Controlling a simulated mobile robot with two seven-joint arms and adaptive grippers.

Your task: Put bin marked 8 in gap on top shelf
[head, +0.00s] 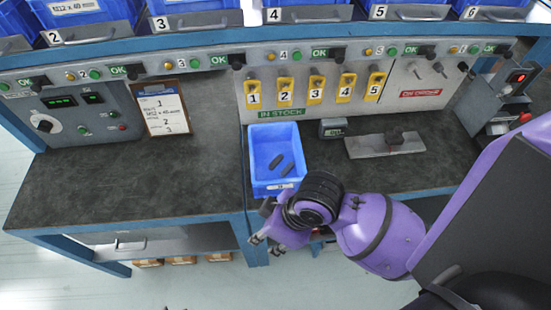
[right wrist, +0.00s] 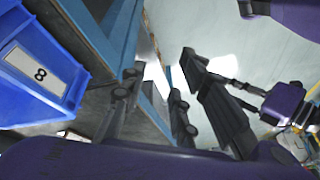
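The blue bin (head: 257,160) stands on the bench near its front edge, with a few dark oblong pieces inside. In the right wrist view its front label reads 8 (right wrist: 40,75). My right gripper (head: 267,245) is in front of the bin, past the bench's front edge. Its two fingers (right wrist: 152,108) stand apart with nothing between them. It does not touch the bin. The shelf (head: 210,55) runs along the top of the head view with blue bins over numbers 2 to 6. No gap shows in the visible part. I cannot pick out my left gripper.
A clipboard (head: 162,108) leans at the panel on the left. Yellow numbered tags (head: 316,90) hang behind the bin. A small dark device (head: 332,128) and a grey plate (head: 370,146) lie to its right. The left bench top (head: 90,180) is clear.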

